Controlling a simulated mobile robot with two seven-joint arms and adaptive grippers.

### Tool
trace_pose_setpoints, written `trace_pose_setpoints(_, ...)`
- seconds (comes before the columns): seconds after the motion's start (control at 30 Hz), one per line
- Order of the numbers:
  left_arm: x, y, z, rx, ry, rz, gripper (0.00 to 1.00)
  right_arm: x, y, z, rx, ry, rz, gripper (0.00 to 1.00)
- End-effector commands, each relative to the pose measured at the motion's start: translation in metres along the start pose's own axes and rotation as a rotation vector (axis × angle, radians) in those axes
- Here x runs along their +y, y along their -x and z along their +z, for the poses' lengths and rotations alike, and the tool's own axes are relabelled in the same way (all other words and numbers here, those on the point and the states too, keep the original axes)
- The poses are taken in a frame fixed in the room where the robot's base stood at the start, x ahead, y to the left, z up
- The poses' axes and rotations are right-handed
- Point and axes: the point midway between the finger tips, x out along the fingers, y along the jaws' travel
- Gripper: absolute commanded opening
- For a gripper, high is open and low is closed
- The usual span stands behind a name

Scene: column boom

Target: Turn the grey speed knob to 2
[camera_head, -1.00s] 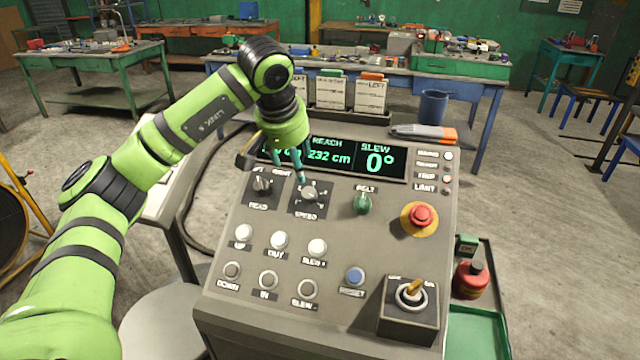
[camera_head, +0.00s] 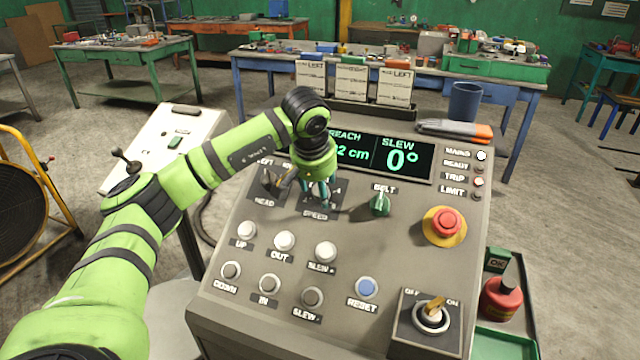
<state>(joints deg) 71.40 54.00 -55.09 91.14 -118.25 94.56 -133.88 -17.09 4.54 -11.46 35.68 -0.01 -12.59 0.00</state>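The grey speed knob sits on the sloped console above its SPEED label (camera_head: 316,216) and is almost fully hidden behind my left gripper, so its setting cannot be read. My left gripper (camera_head: 320,200) points down at the knob's place, with its teal fingertips close to the panel. I cannot tell whether the fingers are closed on the knob or only around it. My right gripper is not in view.
The head knob (camera_head: 270,184) is just left, partly covered. The green belt knob (camera_head: 380,204) and red emergency button (camera_head: 445,224) stand to the right. Several push buttons lie below. The display (camera_head: 385,157) is behind the gripper; a key switch (camera_head: 432,315) is at lower right.

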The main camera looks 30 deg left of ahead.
Motion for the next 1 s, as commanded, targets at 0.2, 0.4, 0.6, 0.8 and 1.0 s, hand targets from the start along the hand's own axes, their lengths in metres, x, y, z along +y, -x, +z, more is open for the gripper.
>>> trace_pose_setpoints(0.2, 0.0, -0.002, 0.0, 0.001, 0.0, 0.0, 0.59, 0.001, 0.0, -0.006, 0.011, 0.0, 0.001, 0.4)
trace_pose_setpoints(0.4, 0.0, -0.002, 0.0, 0.001, 0.0, 0.001, 0.04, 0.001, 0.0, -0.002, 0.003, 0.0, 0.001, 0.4)
trace_pose_setpoints(0.6, 0.0, -0.002, 0.0, 0.001, 0.001, 0.0, 0.04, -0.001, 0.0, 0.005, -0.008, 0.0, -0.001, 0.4)
trace_pose_setpoints(0.8, -0.001, -0.002, 0.0, -0.001, 0.034, 0.005, 0.04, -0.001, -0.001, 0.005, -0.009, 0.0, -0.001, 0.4)
trace_pose_setpoints(1.0, -0.001, -0.003, -0.001, -0.005, 0.133, 0.02, 0.04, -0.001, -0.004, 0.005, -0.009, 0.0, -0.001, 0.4)
